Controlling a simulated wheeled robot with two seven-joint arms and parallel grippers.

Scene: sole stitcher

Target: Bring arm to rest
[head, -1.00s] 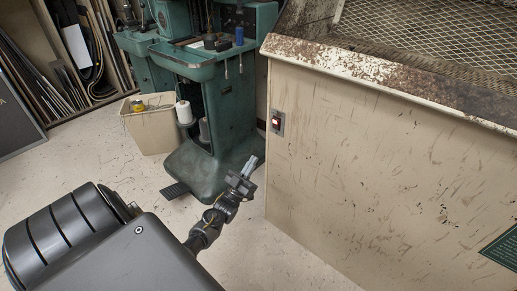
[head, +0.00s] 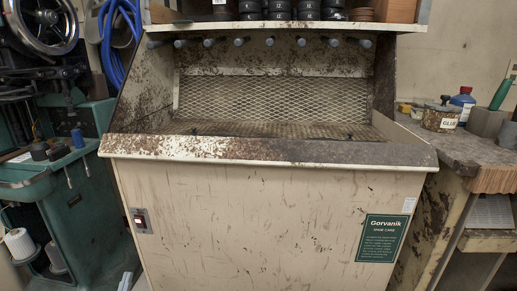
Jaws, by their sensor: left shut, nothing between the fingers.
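Only the grey tip of my left gripper (head: 126,281) shows, at the bottom edge of the head view, left of centre. It is shut and empty. It appears in front of the lower left part of the beige cabinet; I cannot tell the gap between them. The rest of my left arm is below the picture. My right gripper and arm are not in view.
A beige cabinet (head: 260,215) with a worn front ledge (head: 270,150) and mesh bay fills the middle. A green machine (head: 88,215) with thread cones stands left. A cluttered workbench (head: 460,160) stands right. Little floor shows.

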